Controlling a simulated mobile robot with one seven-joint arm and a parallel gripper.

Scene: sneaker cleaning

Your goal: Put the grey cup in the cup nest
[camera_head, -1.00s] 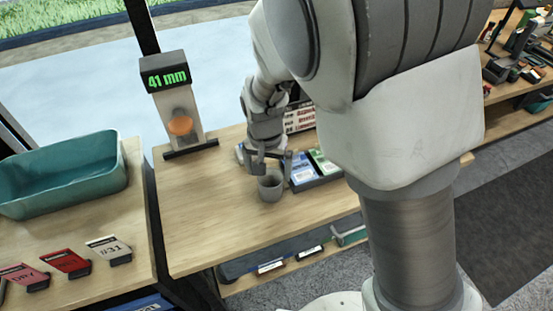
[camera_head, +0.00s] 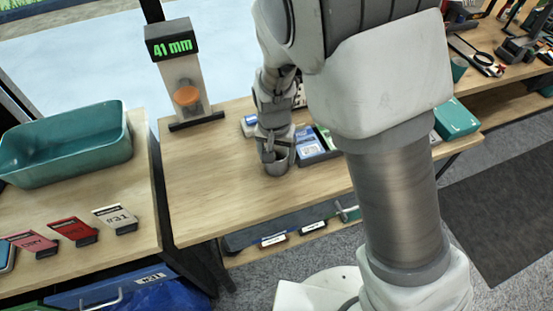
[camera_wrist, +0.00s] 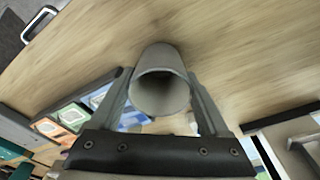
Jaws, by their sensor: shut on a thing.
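The gripper is shut on the cup. I cannot tell whether the cup touches the table. I cannot make out the cup nest in either view.
A divided tray (camera_head: 318,158) with coloured packs stands just right of the cup. A 41 mm display stand (camera_head: 182,85) is at the back left. A teal basin (camera_head: 65,150) and several tags lie on the left table. The wood left of the cup is clear.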

